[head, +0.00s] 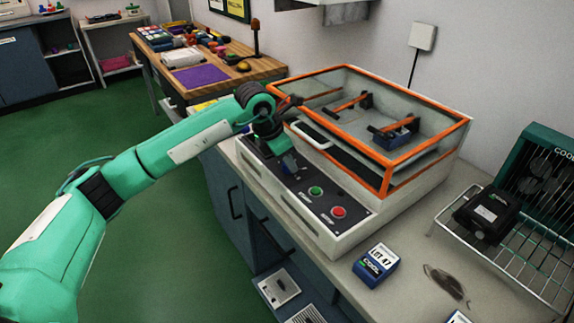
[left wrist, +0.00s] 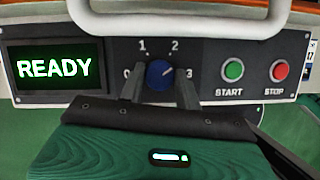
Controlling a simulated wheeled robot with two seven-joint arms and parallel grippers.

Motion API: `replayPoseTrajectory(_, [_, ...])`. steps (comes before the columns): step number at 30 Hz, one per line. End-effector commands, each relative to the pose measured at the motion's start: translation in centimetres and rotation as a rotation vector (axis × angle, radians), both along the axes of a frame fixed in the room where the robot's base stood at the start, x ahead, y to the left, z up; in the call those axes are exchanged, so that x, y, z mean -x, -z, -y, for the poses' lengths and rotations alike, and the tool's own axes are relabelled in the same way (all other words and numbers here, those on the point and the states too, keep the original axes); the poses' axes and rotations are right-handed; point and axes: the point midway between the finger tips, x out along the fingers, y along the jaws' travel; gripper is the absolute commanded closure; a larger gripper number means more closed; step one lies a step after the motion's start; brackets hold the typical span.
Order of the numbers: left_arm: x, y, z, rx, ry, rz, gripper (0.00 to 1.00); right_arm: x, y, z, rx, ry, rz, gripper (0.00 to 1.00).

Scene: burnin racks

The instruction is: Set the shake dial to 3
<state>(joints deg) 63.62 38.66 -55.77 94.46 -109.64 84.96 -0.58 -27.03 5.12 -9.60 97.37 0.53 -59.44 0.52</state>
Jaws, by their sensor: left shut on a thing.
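The shake dial is a round blue knob (left wrist: 159,75) on the dark control panel (left wrist: 205,60), with the numbers 0, 1, 2 and 3 around it. My left gripper (left wrist: 159,84) has one grey finger on each side of the knob and is shut on it. The dial's pointer mark is too small to read surely. In the head view, my left gripper (head: 287,163) is at the panel's left part and hides the dial. My right gripper is not in view.
A screen (left wrist: 55,67) reads READY left of the dial. The green START button (left wrist: 233,70) and red STOP button (left wrist: 279,70) are to its right. An orange-framed clear lid (head: 388,170) covers the machine, with a white handle above the panel. A blue LOT 47 box (head: 376,266) stands nearby.

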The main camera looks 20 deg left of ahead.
Motion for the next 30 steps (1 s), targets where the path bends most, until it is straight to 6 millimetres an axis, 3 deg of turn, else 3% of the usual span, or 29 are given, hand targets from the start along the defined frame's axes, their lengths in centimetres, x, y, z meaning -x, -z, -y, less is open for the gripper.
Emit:
replayPoseTrajectory(9, [-0.2,0.1,-0.1,0.000,0.268,0.001,0.89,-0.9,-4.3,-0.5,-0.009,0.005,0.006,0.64])
replayPoseTrajectory(19, [-0.3,0.0,-0.2,-0.001,0.445,0.001,0.89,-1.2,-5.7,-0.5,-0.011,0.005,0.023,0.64])
replayPoseTrajectory(30, [-0.3,-0.1,-0.2,-0.001,0.501,0.002,0.89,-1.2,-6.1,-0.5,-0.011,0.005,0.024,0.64])
